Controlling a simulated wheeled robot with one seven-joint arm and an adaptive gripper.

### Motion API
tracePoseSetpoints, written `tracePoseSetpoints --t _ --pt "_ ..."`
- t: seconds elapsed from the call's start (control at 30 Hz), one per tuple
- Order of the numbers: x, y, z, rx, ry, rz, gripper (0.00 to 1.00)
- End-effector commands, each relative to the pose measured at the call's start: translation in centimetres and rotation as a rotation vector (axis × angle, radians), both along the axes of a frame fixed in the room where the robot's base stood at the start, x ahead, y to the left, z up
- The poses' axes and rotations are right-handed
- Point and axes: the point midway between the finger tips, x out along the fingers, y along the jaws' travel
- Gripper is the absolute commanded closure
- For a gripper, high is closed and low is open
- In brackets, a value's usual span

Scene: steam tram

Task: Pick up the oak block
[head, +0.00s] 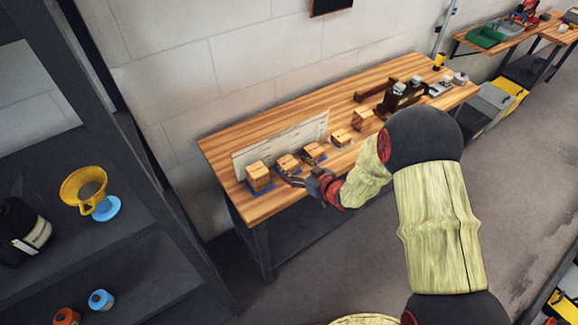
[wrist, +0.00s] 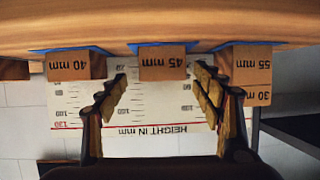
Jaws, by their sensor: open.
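Several wooden blocks stand in a row on the workbench; I cannot tell by look which is oak. A block marked 45 mm (wrist: 163,62) is ahead of my gripper (wrist: 160,82), between the fingers' lines; it is also in the head view (head: 288,162). A block marked 40 mm (wrist: 77,66) is left in the wrist view, on a blue pad. A stack (head: 258,174) at the bench's left end shows 30 mm on one block (wrist: 258,98). My gripper is open and empty at the bench's front edge, apart from the blocks.
A white height scale board (head: 285,142) stands behind the blocks. More blocks (head: 341,136) and a dark device (head: 400,97) stand farther right on the workbench (head: 225,142). A dark shelf with a yellow dripper (head: 84,187) is at left.

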Motion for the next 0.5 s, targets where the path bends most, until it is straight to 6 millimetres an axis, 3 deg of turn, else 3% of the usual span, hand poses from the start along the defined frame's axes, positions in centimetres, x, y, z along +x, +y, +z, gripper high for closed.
tracePoseSetpoints --t 0.3,0.5 --pt "2.8 2.6 -1.7 -0.001 -0.001 0.002 0.33" --pt "3.0 2.7 -1.6 -0.001 -0.001 -0.001 0.33"
